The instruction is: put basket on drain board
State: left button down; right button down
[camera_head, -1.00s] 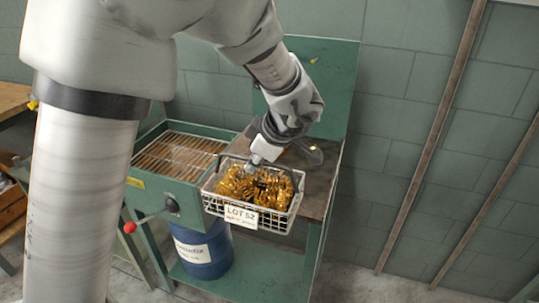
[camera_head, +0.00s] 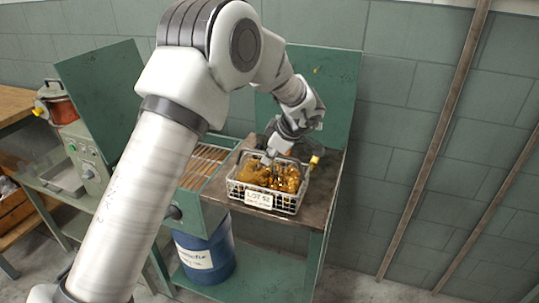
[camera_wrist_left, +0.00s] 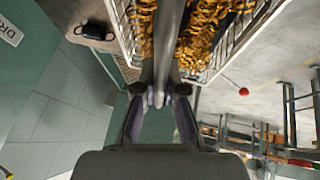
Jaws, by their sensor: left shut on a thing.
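The basket (camera_head: 263,197) is white wire, filled with golden curled metal pieces, with a "LOT 52" tag on its front. It also shows at the top of the left wrist view (camera_wrist_left: 128,40). My left gripper (camera_head: 270,157) is shut on the basket's handle; the fingertips meet on the bar in the left wrist view (camera_wrist_left: 158,97). The drain board (camera_head: 322,195) is the dark brown top on the green stand. The basket is over its front left part, looking level. Whether its bottom touches the board is hidden. My right gripper is not in view.
A slatted green tank (camera_head: 207,160) adjoins the board on the left. A blue drum (camera_head: 205,256) stands below. A green panel (camera_head: 335,90) rises behind the board. A small dark object with a yellow end (camera_head: 315,160) is behind the basket. The board's right side is clear.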

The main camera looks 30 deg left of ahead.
pick_arm(q)
jog(key=c, duration=1.3)
grip_release()
jog(key=shift+o, duration=0.2)
jog(key=shift+d+r, duration=0.15)
jog(key=shift+r, duration=0.15)
jog(key=v, duration=1.1)
jog(key=shift+d+r, duration=0.15)
jog(key=shift+d, duration=0.05)
jog(key=shift+s, duration=0.1)
